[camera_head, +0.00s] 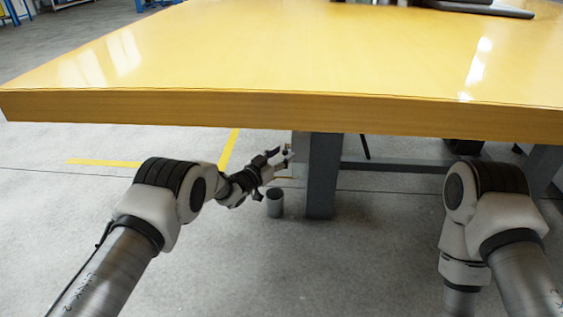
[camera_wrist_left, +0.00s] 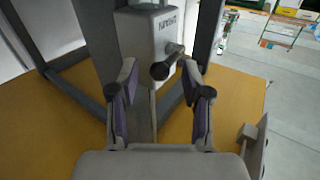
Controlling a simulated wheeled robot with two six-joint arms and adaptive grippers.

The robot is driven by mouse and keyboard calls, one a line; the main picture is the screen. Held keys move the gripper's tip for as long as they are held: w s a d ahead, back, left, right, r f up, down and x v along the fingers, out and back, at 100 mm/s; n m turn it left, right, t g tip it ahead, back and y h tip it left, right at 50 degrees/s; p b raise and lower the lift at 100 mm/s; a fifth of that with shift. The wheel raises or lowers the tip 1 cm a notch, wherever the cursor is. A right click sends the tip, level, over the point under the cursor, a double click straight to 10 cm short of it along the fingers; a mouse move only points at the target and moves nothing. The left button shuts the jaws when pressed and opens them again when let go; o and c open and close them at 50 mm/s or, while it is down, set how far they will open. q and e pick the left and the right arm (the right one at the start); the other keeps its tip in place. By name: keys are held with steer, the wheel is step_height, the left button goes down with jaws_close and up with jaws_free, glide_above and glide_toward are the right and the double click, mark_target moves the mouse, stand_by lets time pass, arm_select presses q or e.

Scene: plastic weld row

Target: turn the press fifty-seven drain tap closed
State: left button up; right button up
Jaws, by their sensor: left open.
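The drain tap (camera_wrist_left: 160,70) has a dark round-ended handle on a short metal stem, coming out of a pale box (camera_wrist_left: 144,35) with dark lettering. In the left wrist view, my left gripper (camera_wrist_left: 160,77) is open, with one finger on each side of the tap handle. The handle shows between the fingertips; I cannot tell whether they touch it. In the head view, my left gripper (camera_head: 284,160) reaches under the table edge beside the grey leg, and the tap is too small to make out clearly. My right gripper is out of sight.
A wide yellow-topped table (camera_head: 280,60) hangs over the left gripper. A thick grey leg (camera_head: 322,175) stands just right of it. A small grey cylindrical container (camera_head: 275,203) is on the floor below. Floor in front is clear.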

arm_select(q)
steer(key=shift+r, duration=0.1)
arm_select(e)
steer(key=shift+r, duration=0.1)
arm_select(q)
jaws_close()
steer(key=r+n+g+y+p, duration=0.1)
steer(key=g+p, duration=0.1)
steer(key=p, duration=0.2)
steer(key=w+r+n+g+p, duration=0.1)
steer(key=g+p, duration=0.1)
steer(key=p, duration=0.1)
steer(key=shift+r+n+y+p, duration=0.35)
steer(key=shift+n+y, duration=0.05)
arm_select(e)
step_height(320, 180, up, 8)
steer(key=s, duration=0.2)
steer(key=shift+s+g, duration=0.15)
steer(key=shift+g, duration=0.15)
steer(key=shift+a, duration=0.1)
arm_select(q)
jaws_free()
steer(key=shift+s+f, duration=0.1)
